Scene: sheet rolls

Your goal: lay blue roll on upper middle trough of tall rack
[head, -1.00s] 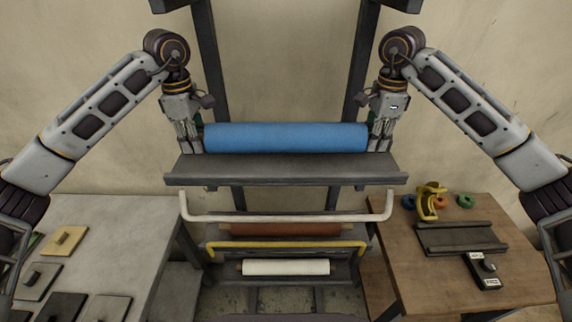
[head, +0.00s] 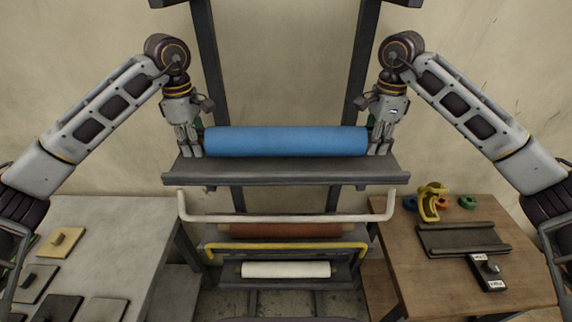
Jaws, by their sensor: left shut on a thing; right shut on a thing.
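The blue roll (head: 286,141) lies level across the middle of the head view. My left gripper (head: 197,146) is shut on its left end, and my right gripper (head: 376,146) is shut on its right end. Just below the roll is a grey trough (head: 286,172) of the tall rack (head: 205,50). The roll's lower edge meets the trough's back edge in the picture; I cannot tell whether it rests there or hangs just above. The rack's two dark posts rise behind the roll.
Lower on the rack are a white bar (head: 286,219), a brown roll (head: 290,230), a yellow bar (head: 285,247) and a white roll (head: 286,269). A grey table (head: 120,235) with flat plates stands left. A wooden table (head: 400,255) stands right, holding a dark tray (head: 462,240) and a yellow tool (head: 430,205).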

